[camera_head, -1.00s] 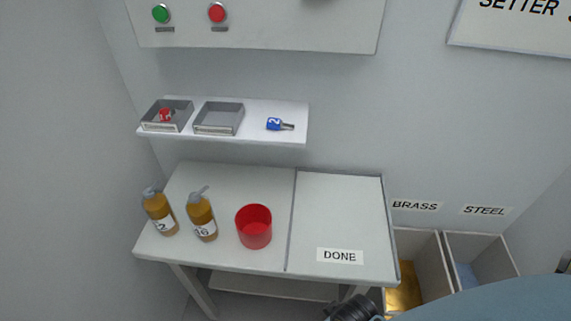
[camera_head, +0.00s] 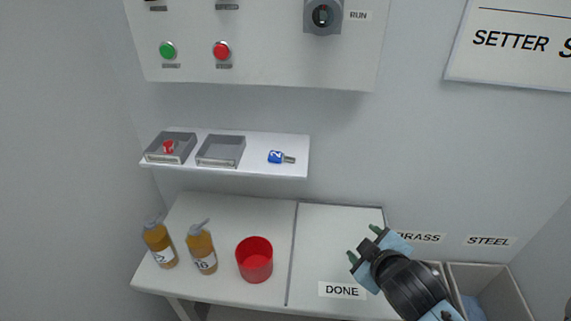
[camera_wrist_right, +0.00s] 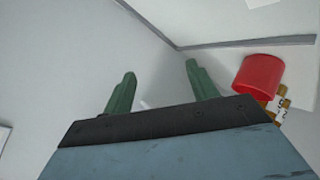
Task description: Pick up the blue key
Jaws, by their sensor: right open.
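The blue key (camera_head: 276,157), marked 2, lies on the right part of the white wall shelf (camera_head: 255,170), its metal end to the right. A red key (camera_head: 169,147) sits in the left grey tray on the same shelf. My right gripper (camera_head: 364,244) is open and empty above the DONE area of the table, below and to the right of the blue key. In the right wrist view its two green fingers (camera_wrist_right: 158,85) stand apart with nothing between them; the blue key does not show there. My left gripper is not in view.
The second grey tray (camera_head: 220,151) is empty. Below the shelf, two amber bottles (camera_head: 201,250) and a red cup (camera_head: 254,262) stand on the table (camera_head: 222,215). A panel with buttons and a RUN switch (camera_head: 322,16) hangs above. Bins stand at the lower right.

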